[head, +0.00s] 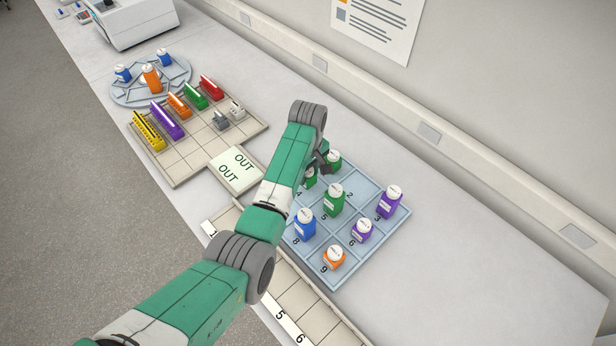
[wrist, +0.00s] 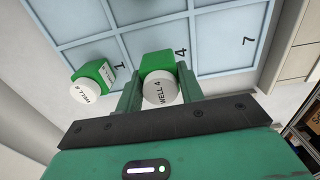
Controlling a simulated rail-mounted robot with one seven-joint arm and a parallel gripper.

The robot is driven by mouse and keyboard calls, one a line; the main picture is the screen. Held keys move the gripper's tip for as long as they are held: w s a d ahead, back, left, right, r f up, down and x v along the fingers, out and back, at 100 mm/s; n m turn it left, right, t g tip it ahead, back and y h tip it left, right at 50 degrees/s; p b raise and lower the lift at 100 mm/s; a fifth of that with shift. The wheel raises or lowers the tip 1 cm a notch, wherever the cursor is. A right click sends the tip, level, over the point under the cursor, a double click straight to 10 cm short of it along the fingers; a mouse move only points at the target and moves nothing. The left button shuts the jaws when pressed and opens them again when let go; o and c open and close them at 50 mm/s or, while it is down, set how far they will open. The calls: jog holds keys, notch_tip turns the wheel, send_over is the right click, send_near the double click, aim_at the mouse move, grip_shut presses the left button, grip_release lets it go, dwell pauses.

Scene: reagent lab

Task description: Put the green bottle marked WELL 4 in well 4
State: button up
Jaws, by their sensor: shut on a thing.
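The green bottle marked WELL 4 (wrist: 157,64) has a white cap and sits between the fingers of my gripper (wrist: 158,80), which is shut on it. In the wrist view it is over or in the compartment beside the number 4 on the pale blue well tray (wrist: 215,27). I cannot tell whether its base touches the tray floor. In the head view the held green bottle (head: 310,180) is partly hidden by my gripper (head: 317,172), at the left part of the tray (head: 372,245).
A second green bottle (wrist: 100,73) stands close by at number 1. Another green bottle (head: 333,201), a blue bottle (head: 304,224), purple bottles (head: 388,203) and an orange bottle (head: 333,258) stand on the tray. The compartment by 7 looks empty. An OUT plate (head: 235,168) lies to the left.

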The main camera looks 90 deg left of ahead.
jog(key=shift+f, duration=1.25)
jog(key=o, duration=1)
jog(key=shift+r, duration=0.15)
notch_tip(320, 180, up, 12)
jog(key=shift+r+p, duration=0.1)
jog(key=shift+p, duration=0.6)
